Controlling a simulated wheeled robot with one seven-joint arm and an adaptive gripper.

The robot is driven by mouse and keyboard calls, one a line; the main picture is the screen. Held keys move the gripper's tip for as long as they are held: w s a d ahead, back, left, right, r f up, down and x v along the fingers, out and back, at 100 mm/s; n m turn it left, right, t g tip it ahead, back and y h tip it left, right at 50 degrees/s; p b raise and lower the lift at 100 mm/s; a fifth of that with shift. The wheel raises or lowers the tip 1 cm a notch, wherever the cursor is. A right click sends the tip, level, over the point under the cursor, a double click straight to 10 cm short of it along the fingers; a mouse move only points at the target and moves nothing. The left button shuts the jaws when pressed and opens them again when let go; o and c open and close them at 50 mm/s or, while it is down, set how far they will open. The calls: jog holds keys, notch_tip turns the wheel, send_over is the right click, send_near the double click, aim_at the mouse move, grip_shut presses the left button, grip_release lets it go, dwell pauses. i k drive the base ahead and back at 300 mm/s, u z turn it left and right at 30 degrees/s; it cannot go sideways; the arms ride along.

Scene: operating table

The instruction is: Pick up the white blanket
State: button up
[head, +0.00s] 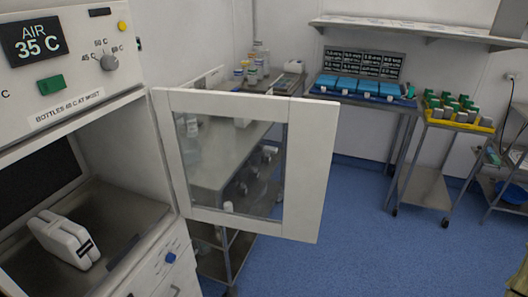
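A white folded bundle (62,238) that looks like the white blanket lies inside the open compartment of a warming cabinet at the lower left of the head view. It has rounded layers and a small dark label on its right end. It rests on the metal floor of the compartment, towards the left, with room around it. My gripper does not show in this view.
The cabinet's white-framed glass door (245,160) stands open to the right of the compartment. Behind it is a steel cart (225,170) with bottles. Trolleys with blue boxes (358,87) and a yellow tray (460,122) stand farther back. Blue floor (360,240) is clear at right.

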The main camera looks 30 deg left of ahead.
aim_at(71, 242)
jog(key=i, duration=3.15)
jog(key=u, duration=4.4)
jog(key=i, duration=0.55)
